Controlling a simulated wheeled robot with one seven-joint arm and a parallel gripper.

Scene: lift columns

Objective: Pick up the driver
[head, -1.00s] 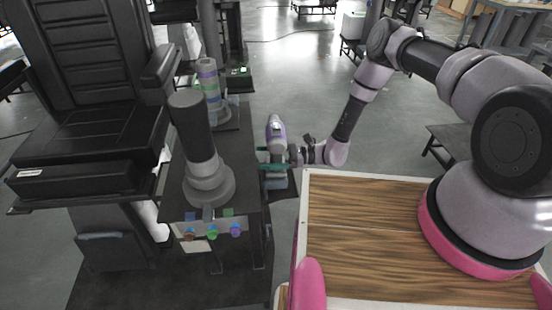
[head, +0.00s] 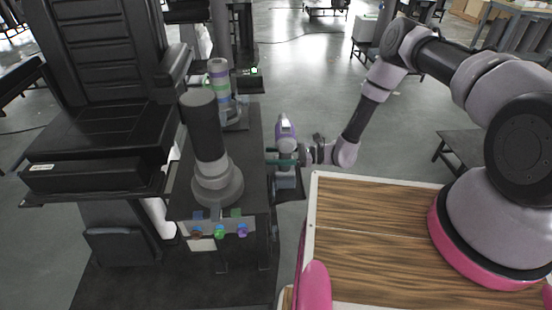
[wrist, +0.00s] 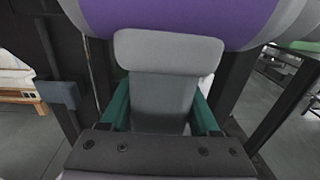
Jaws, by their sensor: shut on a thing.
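The driver (head: 285,128) has a purple and grey body and a grey handle. It stands upright at the right side of the dark stand, in the middle of the head view. My gripper (head: 282,161) reaches it from the right, with green fingers across the handle. In the wrist view the purple body (wrist: 180,18) fills the top, and the grey handle (wrist: 163,100) sits between the green fingers of my gripper (wrist: 162,108). The gripper is shut on the handle. Whether the driver's lower end touches its support cannot be told.
The dark stand (head: 245,150) carries a grey column (head: 208,140) and a banded column (head: 219,80) left of the driver. A black chair (head: 95,130) stands further left. A wood-topped surface (head: 370,215) lies in front at right. Open floor (head: 310,80) lies behind.

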